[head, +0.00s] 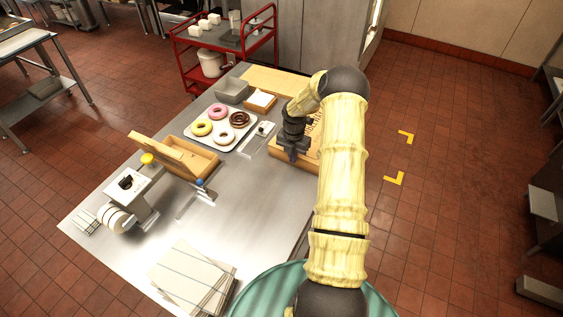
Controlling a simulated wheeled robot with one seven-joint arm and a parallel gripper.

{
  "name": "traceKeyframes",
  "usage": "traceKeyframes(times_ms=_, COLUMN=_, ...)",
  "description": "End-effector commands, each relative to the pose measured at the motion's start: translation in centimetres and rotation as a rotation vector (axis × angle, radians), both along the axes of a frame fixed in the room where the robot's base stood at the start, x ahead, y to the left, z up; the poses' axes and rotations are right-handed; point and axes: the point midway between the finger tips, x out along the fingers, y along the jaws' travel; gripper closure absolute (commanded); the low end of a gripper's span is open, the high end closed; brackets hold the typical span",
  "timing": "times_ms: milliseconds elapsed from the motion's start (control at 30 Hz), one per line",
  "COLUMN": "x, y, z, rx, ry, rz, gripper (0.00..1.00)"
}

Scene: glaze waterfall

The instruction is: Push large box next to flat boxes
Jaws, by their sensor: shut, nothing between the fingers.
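In the head view, a tan box (281,160) stands at the right side of the steel table, largely hidden behind my arm. A second tan box (196,158) with a raised lid stands left of the table's middle. I cannot tell for sure which is the large box. A stack of pale flat boxes (187,276) lies at the table's near end, apart from both. My gripper (292,158) is shut and empty, pointing down over or in front of the right tan box. I cannot tell whether it touches it.
A white device (127,187) and a rolled item (117,218) stand at the left edge. The steel table (250,235) is bare between the right tan box and the flat boxes. A red cart (238,50) stands behind.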

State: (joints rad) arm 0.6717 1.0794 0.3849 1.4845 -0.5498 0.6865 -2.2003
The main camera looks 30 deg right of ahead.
Motion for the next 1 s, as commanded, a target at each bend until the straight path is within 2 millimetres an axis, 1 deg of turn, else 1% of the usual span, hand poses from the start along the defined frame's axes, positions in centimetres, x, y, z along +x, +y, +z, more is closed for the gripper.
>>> traceKeyframes(times_ms=100, x=-0.1, y=-0.8, z=0.0, rx=0.0, ry=0.0, rz=-0.002, gripper=1.0)
traceKeyframes(times_ms=300, x=-0.3, y=-1.1, z=0.0, rx=0.0, ry=0.0, rz=-0.009, gripper=1.0)
traceKeyframes(times_ms=467, x=-0.3, y=-1.1, z=0.0, rx=0.0, ry=0.0, rz=-0.01, gripper=1.0)
traceKeyframes(times_ms=567, x=-0.5, y=-0.6, z=0.1, rx=0.0, ry=0.0, rz=-0.008, gripper=1.0)
traceKeyframes(times_ms=667, x=-0.9, y=0.3, z=0.1, rx=0.001, ry=0.003, rz=-0.006, gripper=1.0)
traceKeyframes(times_ms=800, x=-1.8, y=2.2, z=0.1, rx=0.001, ry=0.003, rz=-0.005, gripper=1.0)
traceKeyframes(times_ms=833, x=-1.9, y=2.4, z=0.2, rx=-0.001, ry=0.001, rz=-0.008, gripper=1.0)
traceKeyframes(times_ms=900, x=-1.7, y=2.1, z=1.5, rx=-0.003, ry=-0.003, rz=-0.012, gripper=1.0)
traceKeyframes(times_ms=1000, x=-1.7, y=2.1, z=3.3, rx=-0.002, ry=-0.004, rz=-0.01, gripper=1.0)
